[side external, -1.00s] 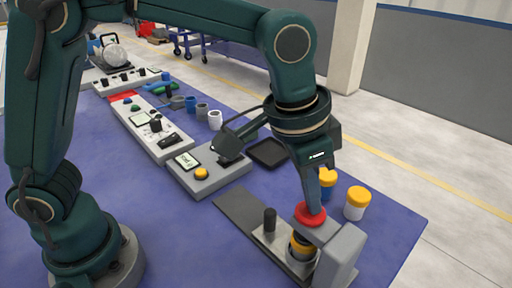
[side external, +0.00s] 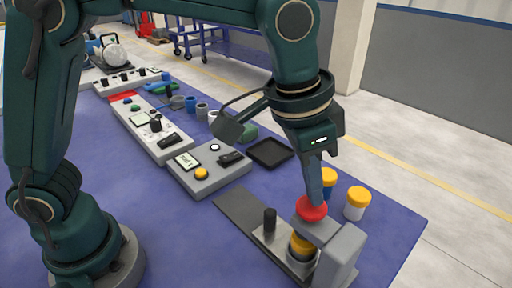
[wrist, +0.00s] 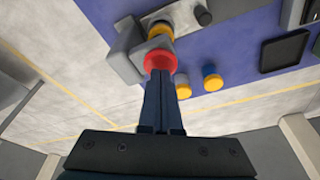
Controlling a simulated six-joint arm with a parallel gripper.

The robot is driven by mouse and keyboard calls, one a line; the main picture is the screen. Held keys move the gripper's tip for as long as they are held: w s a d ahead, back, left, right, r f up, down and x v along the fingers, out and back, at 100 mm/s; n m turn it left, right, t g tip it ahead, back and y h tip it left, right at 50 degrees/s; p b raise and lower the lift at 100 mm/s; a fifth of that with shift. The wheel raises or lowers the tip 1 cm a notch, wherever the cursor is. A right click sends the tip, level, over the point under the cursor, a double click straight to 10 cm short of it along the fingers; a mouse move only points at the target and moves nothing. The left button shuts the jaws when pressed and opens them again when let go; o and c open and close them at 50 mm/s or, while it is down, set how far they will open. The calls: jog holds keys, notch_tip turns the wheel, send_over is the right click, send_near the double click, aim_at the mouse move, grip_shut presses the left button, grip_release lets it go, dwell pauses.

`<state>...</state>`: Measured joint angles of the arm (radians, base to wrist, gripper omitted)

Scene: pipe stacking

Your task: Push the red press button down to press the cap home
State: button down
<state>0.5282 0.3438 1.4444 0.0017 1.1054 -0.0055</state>
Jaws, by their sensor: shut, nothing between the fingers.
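The red press button (side external: 311,208) sits on top of the grey press (side external: 340,252) near the table's front right. My gripper (side external: 317,203) points down with its fingers shut and empty, its tips at the red button; they look to touch it, but the exact contact is hard to tell. In the wrist view the shut fingers (wrist: 160,75) end at the edge of the red button (wrist: 160,61). Under the press head stands a pipe piece with a yellow-orange cap (side external: 302,242); how far the cap is seated is partly hidden.
Two yellow-capped pieces, one white (side external: 356,204) and one blue (side external: 328,183), stand behind the press. A dark upright handle (side external: 270,221) is left of it. A black tray (side external: 270,152) and a control box with a yellow button (side external: 202,174) lie farther back.

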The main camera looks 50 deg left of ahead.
aim_at(310, 205)
jog(key=shift+w+d+v, duration=0.1)
jog(key=shift+w+v, duration=0.05)
jog(key=shift+v, duration=0.65)
jog(key=shift+w+d+v, duration=0.1)
jog(key=shift+w+v, duration=0.1)
jog(key=shift+v, duration=0.6)
jog(key=shift+w+d+v, duration=0.1)
jog(key=shift+w+v, duration=0.05)
jog(key=shift+v, duration=0.65)
jog(key=shift+r, duration=0.1)
jog(key=s+a+r+n+t, duration=0.1)
jog(key=s+a+r+n, duration=0.1)
jog(key=a, duration=0.3)
jog(key=s+a+r+n+t, duration=0.1)
jog(key=s+a+r, duration=0.15)
jog(key=a, duration=0.35)
jog(key=s+a+f+n+t+y, duration=0.1)
jog(key=s+a+f+n, duration=0.2)
jog(key=s+a+f, duration=0.2)
notch_tip(310, 205, down, 4)
jog(key=s, duration=0.2)
jog(key=shift+s+a, duration=0.25)
jog(key=shift+a, duration=0.15)
